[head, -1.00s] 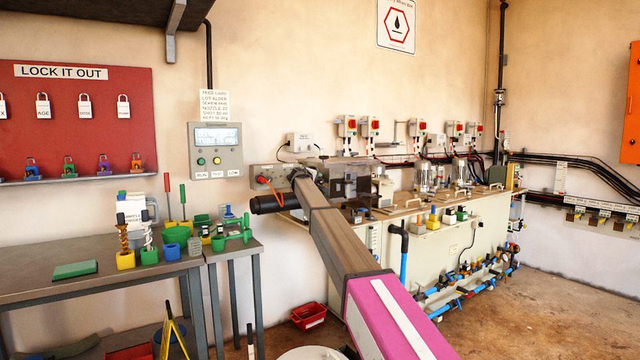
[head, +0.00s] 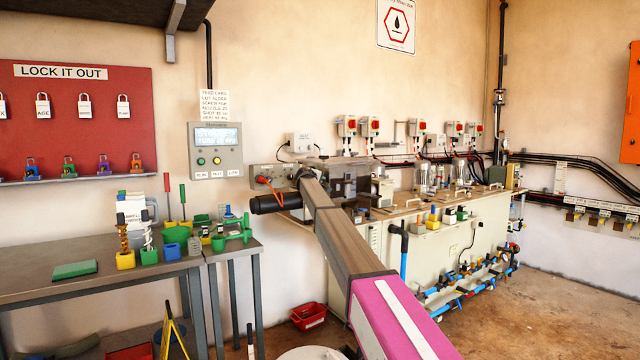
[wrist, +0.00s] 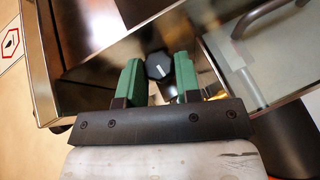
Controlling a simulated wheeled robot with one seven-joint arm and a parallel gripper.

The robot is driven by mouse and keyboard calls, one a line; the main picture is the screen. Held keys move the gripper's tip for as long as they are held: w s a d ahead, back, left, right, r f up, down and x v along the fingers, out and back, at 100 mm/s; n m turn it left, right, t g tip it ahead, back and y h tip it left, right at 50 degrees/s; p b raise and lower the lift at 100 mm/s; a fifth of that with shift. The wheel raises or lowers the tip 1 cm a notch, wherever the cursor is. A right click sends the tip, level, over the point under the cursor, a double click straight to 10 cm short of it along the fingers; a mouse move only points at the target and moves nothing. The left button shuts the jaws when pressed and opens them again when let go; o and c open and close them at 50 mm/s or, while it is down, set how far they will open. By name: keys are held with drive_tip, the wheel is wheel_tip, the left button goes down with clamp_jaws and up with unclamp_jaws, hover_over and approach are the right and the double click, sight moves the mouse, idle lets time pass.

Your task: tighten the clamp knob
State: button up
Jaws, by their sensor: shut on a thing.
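The clamp knob (wrist: 158,66) is black and lobed with a white pointer line, at the upper middle of the wrist view. My gripper (wrist: 157,70) has its two green fingers on either side of the knob, shut on it. Contact at the fingertips is hard to see. In the head view my arm reaches to the machine (head: 350,178) on the bench by the wall. There the knob and fingers are too small or hidden behind my arm to make out.
A wall panel (head: 216,149) with a lit display hangs left of the machine. A grey table (head: 40,287) with green and yellow holders stands at left. A red bin (head: 309,316) is on the floor. Glossy metal plates surround the knob closely; the floor at right is clear.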

drive_tip(key=shift+d+r+m+g+y, duration=0.1)
drive_tip(key=shift+r+m+g+y, duration=0.1)
drive_tip(key=shift+m+g+y, duration=0.5)
drive_tip(key=o, duration=0.9)
drive_tip(key=shift+n, duration=0.3)
